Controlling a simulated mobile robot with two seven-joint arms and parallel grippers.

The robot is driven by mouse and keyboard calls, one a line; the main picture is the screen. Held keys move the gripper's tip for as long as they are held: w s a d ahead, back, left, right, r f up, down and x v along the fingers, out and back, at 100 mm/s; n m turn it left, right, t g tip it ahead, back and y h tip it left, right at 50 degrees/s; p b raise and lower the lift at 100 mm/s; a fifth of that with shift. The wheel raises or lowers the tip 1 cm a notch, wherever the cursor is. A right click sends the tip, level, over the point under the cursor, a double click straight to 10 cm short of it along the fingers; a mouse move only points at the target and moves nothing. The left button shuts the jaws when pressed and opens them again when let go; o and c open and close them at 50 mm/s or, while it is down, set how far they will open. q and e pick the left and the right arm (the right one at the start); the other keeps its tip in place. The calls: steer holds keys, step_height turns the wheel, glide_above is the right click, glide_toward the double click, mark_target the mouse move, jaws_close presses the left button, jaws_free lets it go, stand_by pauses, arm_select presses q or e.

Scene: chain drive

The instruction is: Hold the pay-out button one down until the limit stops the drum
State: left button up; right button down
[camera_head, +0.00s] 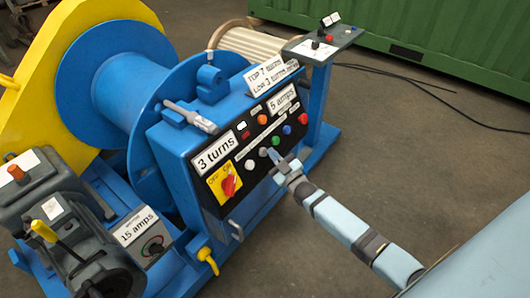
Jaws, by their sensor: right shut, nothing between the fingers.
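The blue drum (105,85) of the winch stands at the left, between a yellow guard and a blue flange. The black control panel (225,205) on the blue cabinet carries a row of round buttons: white (249,164), pale grey (262,151), green (276,142), blue (287,130) and red (303,118). Their small labels are unreadable, so I cannot tell which is pay-out. My right gripper (273,155) is shut and empty, its tip at the panel beside the pale grey and green buttons. I cannot tell whether it touches one. My left gripper is out of view.
A red rotary switch (229,185) on yellow sits lower left on the panel. A grey motor unit (60,215) stands front left; a pedestal console (325,44) stands behind. The floor at right is clear except for black cables.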

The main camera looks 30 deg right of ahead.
steer(key=shift+w, duration=0.1)
steer(key=shift+w+a+f, duration=0.15)
steer(key=shift+w+f, duration=0.05)
steer(key=shift+w, duration=0.1)
